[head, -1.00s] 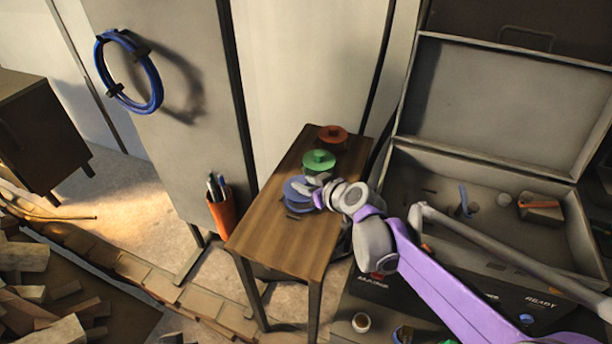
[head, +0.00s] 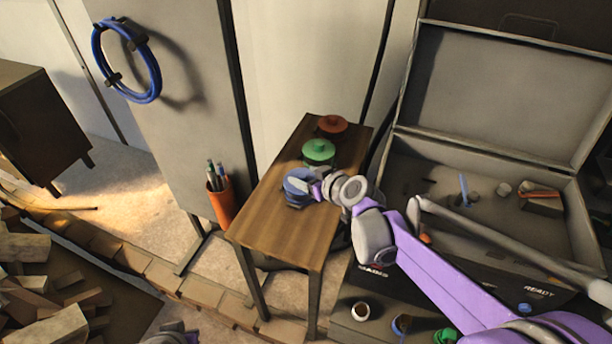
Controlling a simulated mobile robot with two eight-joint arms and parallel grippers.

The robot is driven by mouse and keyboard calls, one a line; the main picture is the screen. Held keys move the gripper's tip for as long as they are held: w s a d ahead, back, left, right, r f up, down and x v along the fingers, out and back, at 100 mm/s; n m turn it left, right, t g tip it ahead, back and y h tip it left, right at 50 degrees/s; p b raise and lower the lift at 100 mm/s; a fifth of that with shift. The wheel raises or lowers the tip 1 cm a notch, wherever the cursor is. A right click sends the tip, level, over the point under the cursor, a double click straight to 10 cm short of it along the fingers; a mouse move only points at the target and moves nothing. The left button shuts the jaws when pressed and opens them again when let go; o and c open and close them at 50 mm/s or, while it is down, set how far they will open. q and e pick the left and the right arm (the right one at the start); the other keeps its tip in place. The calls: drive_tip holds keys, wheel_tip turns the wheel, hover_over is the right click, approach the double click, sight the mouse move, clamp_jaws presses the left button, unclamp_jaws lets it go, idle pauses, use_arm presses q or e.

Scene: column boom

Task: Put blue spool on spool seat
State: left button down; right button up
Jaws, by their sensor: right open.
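The blue spool (head: 296,188) stands at the middle of the small wooden table, in front of a green spool (head: 318,151) and an orange-red spool (head: 332,124). My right gripper (head: 309,188) reaches in from the right, open, with its fingers at the right side of the blue spool. They partly cover it, and I cannot tell whether they touch it. A small grey and purple part at the bottom edge looks like my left gripper (head: 176,335); its fingers cannot be made out. I cannot identify the spool seat with certainty.
The wooden table (head: 280,235) has bare space at its front. An open grey case (head: 470,240) with loose items stands to the right. An orange pen cup (head: 222,205) hangs at the cabinet beside the table. Wood blocks (head: 35,245) lie at lower left.

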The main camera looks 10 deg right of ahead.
drive_tip(key=p+v, duration=0.1)
drive_tip(key=v, duration=1.1)
drive_tip(key=s+f+m+g+h, duration=0.2)
drive_tip(key=s+f, duration=0.4)
drive_tip(key=s, duration=0.4)
drive_tip(key=s+f+m+g+h, duration=0.2)
drive_tip(key=s+f+g, duration=0.2)
drive_tip(key=s, duration=0.6)
wheel_tip(320, 180, down, 2)
drive_tip(key=shift+s+d+h, duration=0.3)
drive_tip(key=shift+s+d, duration=0.05)
drive_tip(key=shift+d, duration=0.05)
